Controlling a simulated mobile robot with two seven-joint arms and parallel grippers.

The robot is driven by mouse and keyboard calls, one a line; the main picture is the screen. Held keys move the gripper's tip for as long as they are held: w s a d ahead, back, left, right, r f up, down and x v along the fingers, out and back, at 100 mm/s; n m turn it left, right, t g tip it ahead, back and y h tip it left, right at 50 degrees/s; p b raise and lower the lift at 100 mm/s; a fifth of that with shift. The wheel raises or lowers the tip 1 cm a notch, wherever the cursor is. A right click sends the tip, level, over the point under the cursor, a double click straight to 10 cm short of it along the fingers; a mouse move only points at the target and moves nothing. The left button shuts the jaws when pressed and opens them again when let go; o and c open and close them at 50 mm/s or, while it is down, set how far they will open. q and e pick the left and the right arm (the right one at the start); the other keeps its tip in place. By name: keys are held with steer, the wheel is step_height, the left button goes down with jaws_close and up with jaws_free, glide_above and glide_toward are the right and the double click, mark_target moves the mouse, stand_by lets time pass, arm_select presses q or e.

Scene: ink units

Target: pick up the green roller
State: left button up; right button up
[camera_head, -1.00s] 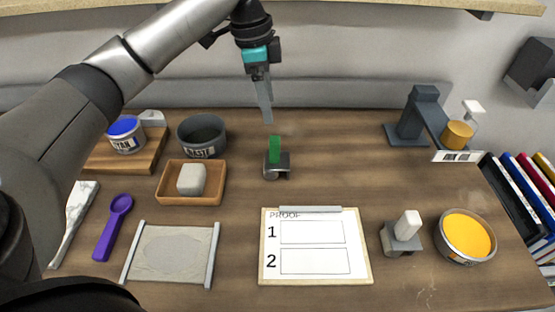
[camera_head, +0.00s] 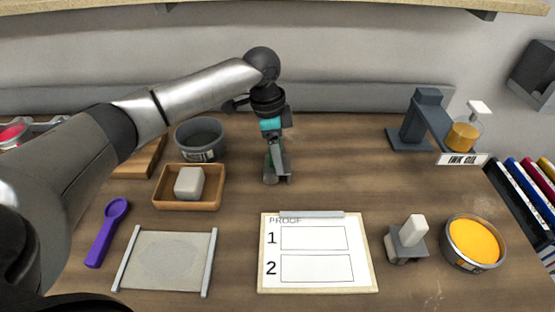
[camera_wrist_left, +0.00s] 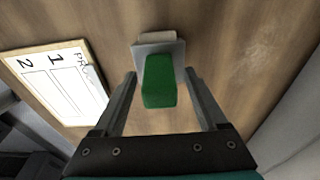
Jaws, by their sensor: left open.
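The green roller stands on the wooden table near the middle. In the left wrist view its green handle (camera_wrist_left: 160,82) points up toward the camera, above a grey metal frame (camera_wrist_left: 157,50). My left gripper (camera_wrist_left: 160,88) is open, with one finger on each side of the green handle and a visible gap to each. In the head view my left gripper (camera_head: 273,160) is directly over the roller and hides most of its handle. The roller's grey frame (camera_head: 284,178) shows just under the fingers. My right gripper is not in view.
A wooden tray (camera_head: 190,205) with a pale block and a grey waste tub (camera_head: 200,140) stand left of the roller. The proof board (camera_head: 362,280) lies in front. A white-handled roller (camera_head: 408,240) and a yellow tin (camera_head: 474,242) are at right. Table right of my gripper is clear.

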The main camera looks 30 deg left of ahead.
arm_select(q)
steer(key=shift+f, duration=0.1)
jaws_close()
stand_by(0.6)
